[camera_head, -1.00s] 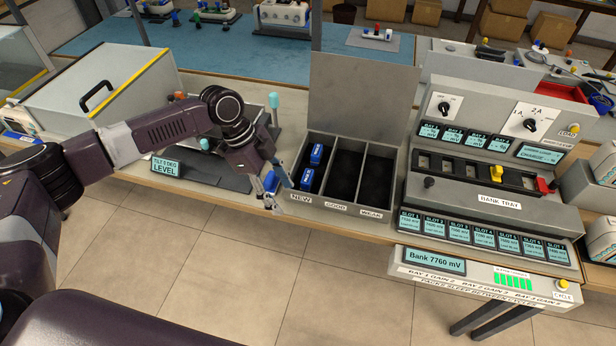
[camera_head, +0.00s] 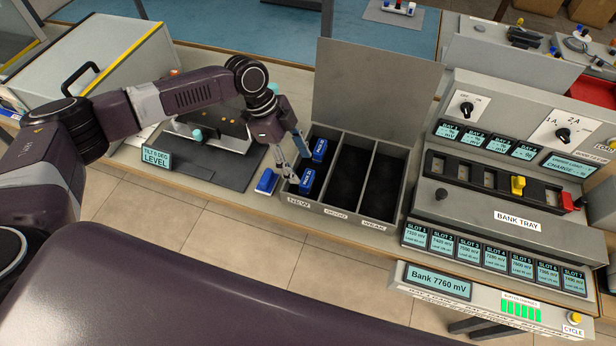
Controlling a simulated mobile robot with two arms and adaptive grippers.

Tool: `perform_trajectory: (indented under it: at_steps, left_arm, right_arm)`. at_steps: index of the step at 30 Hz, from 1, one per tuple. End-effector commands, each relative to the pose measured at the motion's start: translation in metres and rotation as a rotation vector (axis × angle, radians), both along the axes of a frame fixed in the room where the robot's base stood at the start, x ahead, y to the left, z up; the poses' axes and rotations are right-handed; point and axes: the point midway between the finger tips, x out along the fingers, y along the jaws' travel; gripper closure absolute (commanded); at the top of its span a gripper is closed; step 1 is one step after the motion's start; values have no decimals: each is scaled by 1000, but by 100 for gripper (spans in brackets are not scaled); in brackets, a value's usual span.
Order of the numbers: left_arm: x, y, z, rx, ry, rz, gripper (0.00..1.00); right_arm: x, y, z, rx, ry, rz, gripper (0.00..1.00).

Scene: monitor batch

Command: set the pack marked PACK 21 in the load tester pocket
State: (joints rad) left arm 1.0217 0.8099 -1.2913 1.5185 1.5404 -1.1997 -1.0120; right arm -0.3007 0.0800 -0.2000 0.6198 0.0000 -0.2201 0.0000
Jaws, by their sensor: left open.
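Two blue packs stand in the NEW compartment of the grey bin (camera_head: 334,212): a near pack (camera_head: 307,182) and a far pack (camera_head: 320,149). Another blue pack (camera_head: 267,181) lies on the bench just left of the bin. Their markings are too small to read surely. My left gripper (camera_head: 294,166) is open and empty, pointing down at the NEW compartment's left wall, beside the near pack. The grey tester unit (camera_head: 455,207) at the right has a dark row of slots, a yellow lever (camera_head: 518,185) and a BANK TRAY label; I cannot tell which opening is the load tester pocket. My right gripper is out of view.
The bin's middle and right compartments look empty, and its raised lid (camera_head: 372,95) stands behind. A level plate with a display (camera_head: 171,159) lies under my left arm. A box with a black handle (camera_head: 95,70) is at the left. A slot display row (camera_head: 492,255) fronts the tester.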

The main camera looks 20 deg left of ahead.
Motion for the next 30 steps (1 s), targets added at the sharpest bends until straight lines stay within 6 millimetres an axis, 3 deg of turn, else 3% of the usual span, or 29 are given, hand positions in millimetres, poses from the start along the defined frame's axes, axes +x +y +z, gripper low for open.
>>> perform_trajectory:
  at_steps: [6,9,19,28,30]
  left_arm:
    - [-4,-12,-25,1,4,-1,48]
    - [-3,-17,-39,0,2,0,48]
    - [-3,-19,-48,0,0,1,48]
    - [-3,-18,-48,0,-1,1,81]
    - [-3,-19,-47,0,-1,1,84]
  right_arm:
    - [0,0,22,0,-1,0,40]
    - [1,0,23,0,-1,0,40]
    - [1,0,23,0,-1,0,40]
    - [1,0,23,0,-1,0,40]
    - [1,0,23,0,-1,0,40]
